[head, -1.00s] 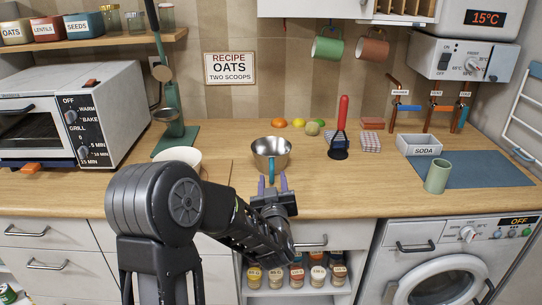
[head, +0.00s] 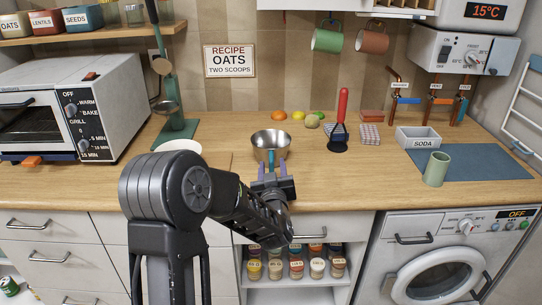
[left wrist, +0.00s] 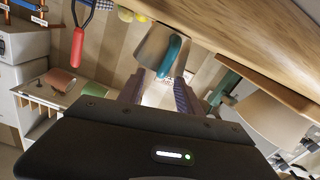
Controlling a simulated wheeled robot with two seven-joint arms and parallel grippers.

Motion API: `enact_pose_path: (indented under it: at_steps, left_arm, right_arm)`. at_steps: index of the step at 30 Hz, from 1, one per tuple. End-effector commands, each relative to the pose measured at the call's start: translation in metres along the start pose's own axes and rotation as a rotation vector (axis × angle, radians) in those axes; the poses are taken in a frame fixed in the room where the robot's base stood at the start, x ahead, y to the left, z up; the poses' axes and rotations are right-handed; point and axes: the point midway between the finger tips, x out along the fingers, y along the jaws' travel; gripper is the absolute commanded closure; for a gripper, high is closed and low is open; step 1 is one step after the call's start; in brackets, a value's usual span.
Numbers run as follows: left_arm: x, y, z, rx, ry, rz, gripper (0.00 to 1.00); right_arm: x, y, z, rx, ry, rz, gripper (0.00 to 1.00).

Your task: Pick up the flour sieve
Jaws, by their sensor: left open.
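The flour sieve looks like a steel cup (head: 270,139) with a teal handle at its front, standing on the wooden counter. My left gripper (head: 271,163) is open in front of it, with its two purple fingers on either side of the handle. In the left wrist view the sieve (left wrist: 152,42) and its teal handle (left wrist: 170,55) lie just beyond the open fingers of the gripper (left wrist: 160,90). I cannot tell whether a finger touches the handle. My right gripper is not in view.
A white bowl (head: 178,147) stands left of the sieve, partly behind my arm. A teal stand (head: 177,129) with hanging utensils is behind it.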

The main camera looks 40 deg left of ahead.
Motion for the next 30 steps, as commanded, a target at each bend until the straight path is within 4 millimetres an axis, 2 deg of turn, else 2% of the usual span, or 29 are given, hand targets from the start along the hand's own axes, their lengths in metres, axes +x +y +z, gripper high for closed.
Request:
enact_pose_path:
  at_steps: [9,12,30]
  left_arm:
    - [0.041,-0.002,-0.003,0.001,0.001,-0.002,0.58]
    - [0.049,-0.002,-0.002,0.000,0.000,-0.001,0.58]
    - [0.050,-0.002,-0.001,0.000,0.000,0.000,0.58]
  right_arm:
    - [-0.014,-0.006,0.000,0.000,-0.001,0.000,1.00]
    - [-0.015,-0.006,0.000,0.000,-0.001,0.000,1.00]
    - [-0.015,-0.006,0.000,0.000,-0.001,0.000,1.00]
